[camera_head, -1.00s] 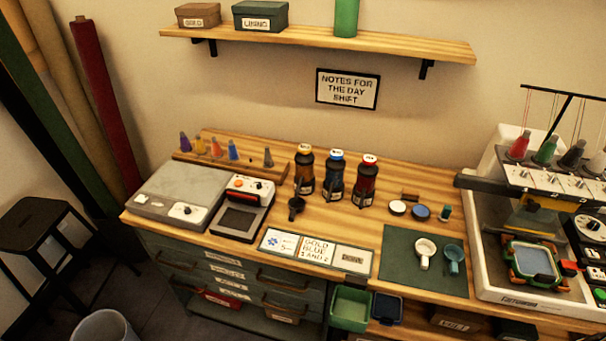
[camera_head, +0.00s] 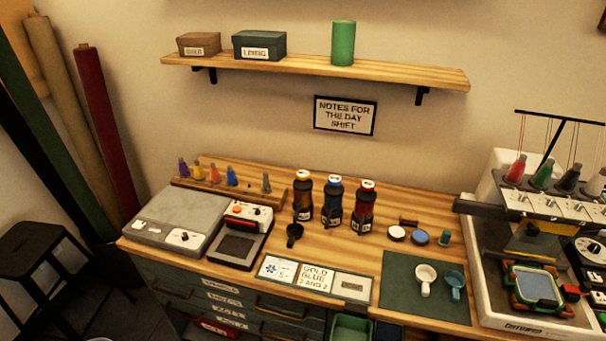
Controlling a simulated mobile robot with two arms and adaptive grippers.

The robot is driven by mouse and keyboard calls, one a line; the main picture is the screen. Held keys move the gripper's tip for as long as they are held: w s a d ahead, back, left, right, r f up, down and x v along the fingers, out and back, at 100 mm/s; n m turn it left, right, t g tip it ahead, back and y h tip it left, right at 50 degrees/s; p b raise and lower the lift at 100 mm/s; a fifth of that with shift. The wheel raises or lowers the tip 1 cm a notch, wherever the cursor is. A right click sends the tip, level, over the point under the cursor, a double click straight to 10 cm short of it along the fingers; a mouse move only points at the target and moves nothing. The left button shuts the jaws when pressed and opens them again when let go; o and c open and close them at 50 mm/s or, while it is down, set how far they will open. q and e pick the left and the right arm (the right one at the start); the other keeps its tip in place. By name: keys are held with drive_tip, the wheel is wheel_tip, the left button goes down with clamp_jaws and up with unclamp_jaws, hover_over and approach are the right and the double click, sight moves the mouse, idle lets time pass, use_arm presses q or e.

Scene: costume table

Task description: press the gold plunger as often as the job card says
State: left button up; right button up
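Three dark bottles stand upright in a row at the middle of the table. The left one (camera_head: 303,200) has an orange-gold top, the middle one (camera_head: 332,204) a blue top and the right one (camera_head: 363,211) a red top. A white card (camera_head: 316,278) lies flat in front of them, between two other cards. It reads "GOLD BLUE" and, in small lettering, what looks like "2 AND 2". A small black cup (camera_head: 294,233) stands in front of the gold-topped bottle. Neither of my grippers is in view.
A grey machine (camera_head: 172,221) and a dark press-like device (camera_head: 238,243) stand at left. An embroidery machine (camera_head: 540,285) fills the right. A shelf (camera_head: 320,69) hangs above.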

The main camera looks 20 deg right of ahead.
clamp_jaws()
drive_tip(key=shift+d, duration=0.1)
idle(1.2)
